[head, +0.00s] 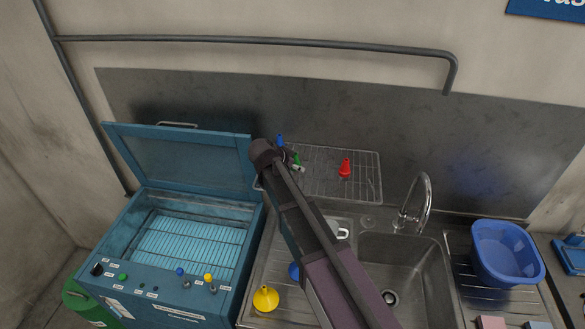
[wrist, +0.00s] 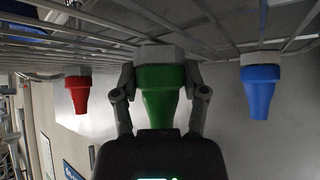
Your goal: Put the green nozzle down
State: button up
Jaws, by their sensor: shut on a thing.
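The green nozzle (wrist: 163,92) is between the two fingers of my gripper (wrist: 160,82), which is shut on it. In the wrist view, which looks upside down, its grey collar lies close to the wires of the rack (wrist: 60,38); I cannot tell if it touches. In the head view, the green nozzle (head: 296,158) shows only in part beside my gripper (head: 297,166), over the left part of the wire rack (head: 325,185). A red nozzle (head: 345,167) and a blue nozzle (head: 280,141) stand on the rack on either side, apart from it.
A blue cabinet (head: 128,236) with its lid (head: 185,165) raised stands left of the rack. A sink (head: 420,270) with a tap (head: 425,195) is in front. A blue tub (head: 507,255) stands right. Bare rack lies around the red nozzle.

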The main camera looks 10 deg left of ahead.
jog(key=shift+f, duration=0.15)
jog(key=o, duration=1.3)
jog(key=shift+c, duration=0.2)
jog(key=shift+r, duration=0.2)
jog(key=shift+r, duration=0.15)
jog(key=shift+s+a+r+p, duration=0.25)
jog(key=shift+s+r+p, duration=0.25)
jog(key=shift+p, duration=0.15)
jog(key=p+v, duration=0.3)
jog(key=v, duration=0.2)
jog(key=shift+s+a+r+p, duration=0.2)
jog(key=shift+s+r+p, duration=0.05)
jog(key=shift+p, duration=0.25)
